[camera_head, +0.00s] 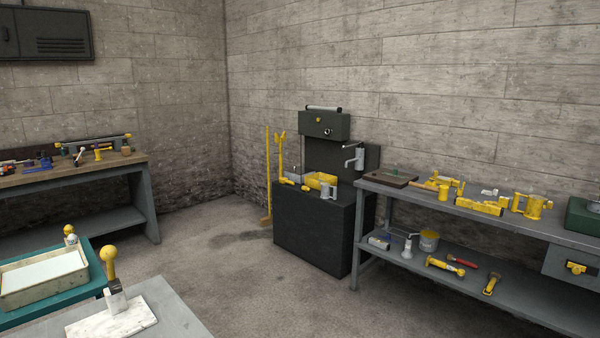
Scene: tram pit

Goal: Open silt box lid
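I cannot tell for sure which thing is the silt box. Another green box (583,216), cut off by the right edge, sits on the right workbench. Neither of my grippers is in view.
The dark cabinet (312,230) carries a tap and a yellow tray (321,181). The right workbench (470,212) holds several yellow tools. A wooden bench (75,175) stands left. A teal table with a tray (45,292) is at lower left. Floor (235,265) between is clear.

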